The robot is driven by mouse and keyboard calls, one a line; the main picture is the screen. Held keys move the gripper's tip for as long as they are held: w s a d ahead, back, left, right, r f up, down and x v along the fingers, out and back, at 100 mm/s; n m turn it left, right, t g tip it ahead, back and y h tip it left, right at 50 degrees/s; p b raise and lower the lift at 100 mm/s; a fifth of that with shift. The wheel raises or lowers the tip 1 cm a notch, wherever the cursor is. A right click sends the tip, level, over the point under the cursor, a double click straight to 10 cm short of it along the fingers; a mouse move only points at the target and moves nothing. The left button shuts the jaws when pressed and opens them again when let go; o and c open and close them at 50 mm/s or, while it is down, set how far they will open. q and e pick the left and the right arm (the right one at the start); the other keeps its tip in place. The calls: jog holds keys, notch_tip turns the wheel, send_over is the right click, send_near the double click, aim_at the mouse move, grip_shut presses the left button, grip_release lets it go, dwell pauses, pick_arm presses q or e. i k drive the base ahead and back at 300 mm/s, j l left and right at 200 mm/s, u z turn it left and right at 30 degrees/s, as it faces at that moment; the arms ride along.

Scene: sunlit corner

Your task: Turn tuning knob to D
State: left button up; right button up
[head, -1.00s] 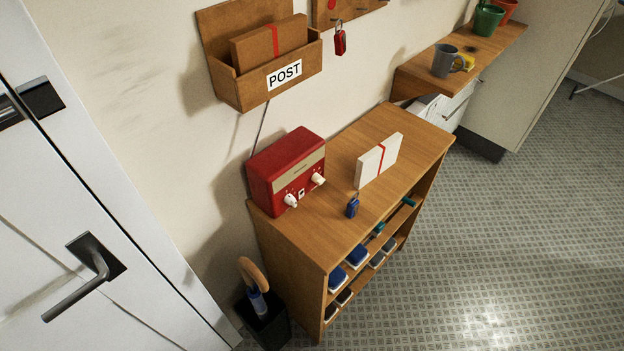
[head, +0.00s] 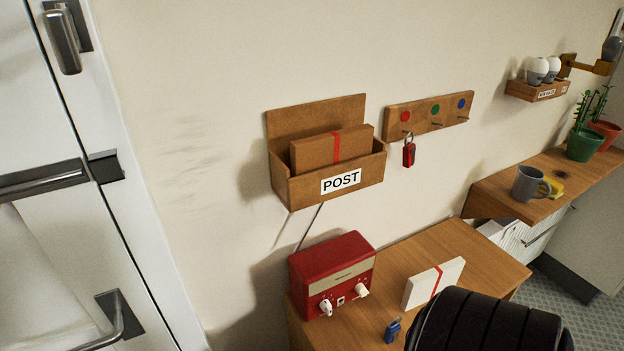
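A red radio (head: 331,270) with a beige dial strip stands on the left end of the wooden cabinet top (head: 440,243). Two white knobs sit on its front: a left knob (head: 326,307) and a right knob (head: 361,290). The letter marks around them are too small to read, so I cannot tell which is the tuning knob or where it points. A black, ribbed part of my arm shows at the bottom right, in front of the cabinet. Neither gripper's fingers are in view.
A white parcel with a red band (head: 433,283) and a blue padlock-like key tag (head: 393,330) are on the cabinet, right of the radio. The POST box (head: 330,185) hangs above the radio. A hook board (head: 418,113) holds a red tag (head: 408,154). A shelf (head: 487,196) juts out at right.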

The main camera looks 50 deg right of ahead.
aim_at(360, 289)
jog(key=k+l+u, duration=0.35)
jog(key=l, duration=0.3)
jog(key=k+l+u, duration=0.3)
jog(key=k+l, duration=0.15)
jog(key=k+l+u, duration=0.35)
jog(key=k+l, duration=0.1)
jog(key=l, duration=0.1)
